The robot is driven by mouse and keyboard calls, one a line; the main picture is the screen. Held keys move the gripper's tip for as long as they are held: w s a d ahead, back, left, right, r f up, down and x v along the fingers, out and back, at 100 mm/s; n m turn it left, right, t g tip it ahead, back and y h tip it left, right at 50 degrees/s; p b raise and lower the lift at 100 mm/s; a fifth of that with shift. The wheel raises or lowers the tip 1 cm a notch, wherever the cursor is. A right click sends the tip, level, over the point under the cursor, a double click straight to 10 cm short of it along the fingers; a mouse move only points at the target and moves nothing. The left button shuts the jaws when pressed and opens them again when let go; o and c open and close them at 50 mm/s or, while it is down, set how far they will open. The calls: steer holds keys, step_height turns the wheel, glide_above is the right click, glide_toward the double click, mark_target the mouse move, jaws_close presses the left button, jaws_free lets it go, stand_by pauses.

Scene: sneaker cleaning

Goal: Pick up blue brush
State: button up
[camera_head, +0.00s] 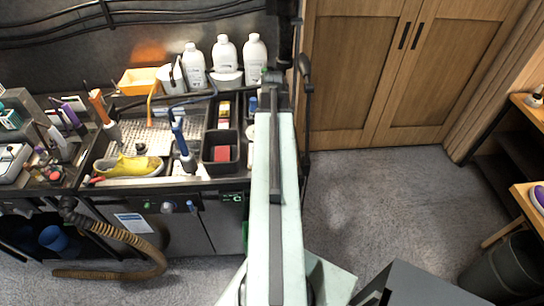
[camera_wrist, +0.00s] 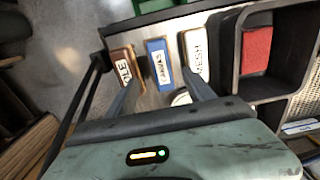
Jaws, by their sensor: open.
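The blue brush (camera_wrist: 158,60) is a small block with a white label, lying in the upper middle of the wrist view. It lies between a brown block with a white label (camera_wrist: 123,68) on its left and a white-labelled block (camera_wrist: 196,52) on its right. My gripper (camera_wrist: 160,80) is open, its fingertips on either side of the near end of the blue brush in the picture. I cannot tell how high they are above it. In the head view a small blue patch (camera_head: 252,104) shows beside my arm, which hides most of that area.
A dark tray with a red block (camera_wrist: 256,50) stands right of the brushes. In the head view, white bottles (camera_head: 224,56) stand at the back, and a yellow sneaker (camera_head: 135,167) lies on the left of the bench. Open floor lies to the right.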

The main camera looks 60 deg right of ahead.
steer(key=f+b, duration=0.3)
steer(key=f, duration=0.1)
steer(key=f+b, duration=0.3)
steer(key=b, duration=0.1)
steer(key=shift+w+d+f, duration=0.15)
steer(key=shift+w+f, duration=0.05)
steer(key=shift+f, duration=0.15)
steer(key=shift+r, duration=0.15)
jaws_close()
step_height(320, 180, up, 10)
steer(key=p, duration=1)
